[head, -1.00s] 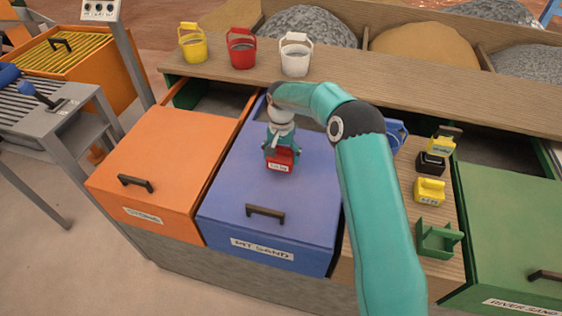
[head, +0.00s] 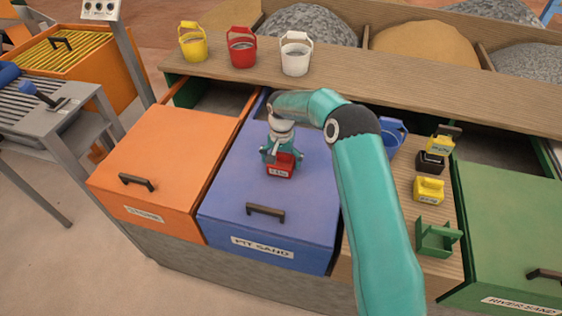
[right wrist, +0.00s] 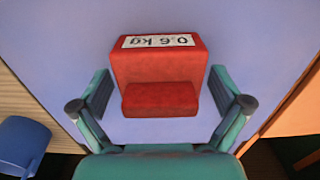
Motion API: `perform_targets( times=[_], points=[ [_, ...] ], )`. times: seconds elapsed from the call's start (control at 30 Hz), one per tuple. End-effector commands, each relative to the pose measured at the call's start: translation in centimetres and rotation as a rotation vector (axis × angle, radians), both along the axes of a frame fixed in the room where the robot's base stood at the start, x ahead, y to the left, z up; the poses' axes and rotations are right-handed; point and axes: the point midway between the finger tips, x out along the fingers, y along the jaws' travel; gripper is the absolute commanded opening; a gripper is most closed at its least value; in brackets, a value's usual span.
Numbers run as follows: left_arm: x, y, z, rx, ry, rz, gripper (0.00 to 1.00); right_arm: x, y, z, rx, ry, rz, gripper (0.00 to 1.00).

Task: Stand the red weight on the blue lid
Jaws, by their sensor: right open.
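The red weight (head: 280,171) stands upright on the blue lid (head: 311,205), behind the lid's dark handle. My right gripper (head: 281,156) is at the weight from behind and above, and is open. In the right wrist view my right gripper (right wrist: 160,88) has one finger on each side of the red weight (right wrist: 160,65), with gaps showing between fingers and weight. The weight's label reads 0.6 kg, upside down there, and the blue lid (right wrist: 62,38) lies all around it. My left gripper is not in view.
An orange lid (head: 165,150) lies left and a green lid (head: 525,215) right. The wooden strip between holds yellow weights (head: 429,190), a black weight (head: 430,163) and a green holder (head: 437,238). A blue bucket (head: 392,138) is behind my forearm. Three buckets (head: 242,52) stand on the back shelf.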

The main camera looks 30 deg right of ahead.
Motion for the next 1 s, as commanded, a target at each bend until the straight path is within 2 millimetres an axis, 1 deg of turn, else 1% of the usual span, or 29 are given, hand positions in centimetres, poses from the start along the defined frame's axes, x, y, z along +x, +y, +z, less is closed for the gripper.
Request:
perform_targets(
  times=[0.13,0.27,0.6,0.7,0.83,1.0],
  points=[
    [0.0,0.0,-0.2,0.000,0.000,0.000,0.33,0.1,0.0,0.6,0.000,-0.003,0.000,1.00],
    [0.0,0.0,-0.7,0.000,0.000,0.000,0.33,0.1,-0.1,2.2,-0.002,-0.006,0.000,1.00],
    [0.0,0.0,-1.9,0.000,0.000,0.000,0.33,0.1,-0.1,8.9,0.000,-0.004,-0.002,1.00],
    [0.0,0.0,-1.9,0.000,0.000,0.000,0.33,0.1,-0.1,10.5,0.000,-0.004,-0.001,1.00],
    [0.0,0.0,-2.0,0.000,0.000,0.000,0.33,0.0,-0.1,11.7,0.000,-0.001,-0.001,1.00],
    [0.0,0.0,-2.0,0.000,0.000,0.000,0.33,0.0,-0.1,12.1,0.000,0.000,-0.001,1.00]
  ],
)
